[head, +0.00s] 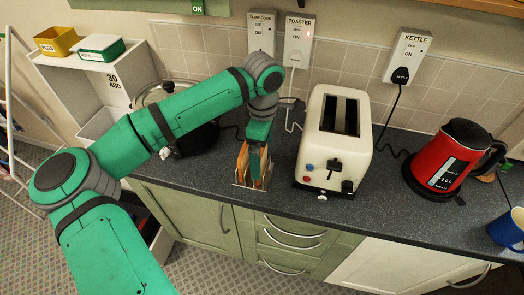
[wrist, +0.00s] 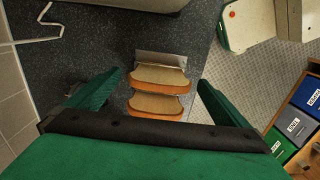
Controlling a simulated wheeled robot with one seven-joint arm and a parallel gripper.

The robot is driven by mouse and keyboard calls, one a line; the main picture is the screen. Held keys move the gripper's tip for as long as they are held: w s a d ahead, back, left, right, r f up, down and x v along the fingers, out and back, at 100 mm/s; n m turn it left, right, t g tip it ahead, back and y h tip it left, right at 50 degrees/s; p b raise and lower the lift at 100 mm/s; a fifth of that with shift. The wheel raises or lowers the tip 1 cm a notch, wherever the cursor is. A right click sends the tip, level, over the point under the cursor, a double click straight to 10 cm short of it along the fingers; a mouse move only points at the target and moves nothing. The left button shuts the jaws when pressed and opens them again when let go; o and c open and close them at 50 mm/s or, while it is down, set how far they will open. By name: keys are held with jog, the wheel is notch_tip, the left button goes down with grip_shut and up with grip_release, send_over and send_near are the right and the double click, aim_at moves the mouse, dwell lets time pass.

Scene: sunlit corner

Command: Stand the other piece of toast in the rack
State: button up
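Two pieces of toast show in the wrist view, a farther one (wrist: 160,77) and a nearer one (wrist: 156,105), one behind the other with a small gap. In the head view, a toast (head: 242,163) stands upright in the small metal rack (head: 239,184) on the worktop; the other is partly hidden by my gripper. A metal end of the rack (wrist: 160,58) shows beyond the toast. My gripper (head: 257,160) is over the rack. In the wrist view its fingers (wrist: 160,88) are wide apart, one on each side of the toast, apparently not touching it.
The cream toaster (head: 316,152) stands just right of the rack, its slots looking empty. A red kettle (head: 450,155) and a blue mug (head: 508,230) are farther right. A dark pan with a glass lid (head: 190,135) is at left. The worktop's front edge is close to the rack.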

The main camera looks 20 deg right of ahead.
jog(key=shift+r, duration=0.1)
notch_tip(320, 180, up, 11)
jog(key=shift+f, duration=0.2)
dwell(0.4)
dwell(0.4)
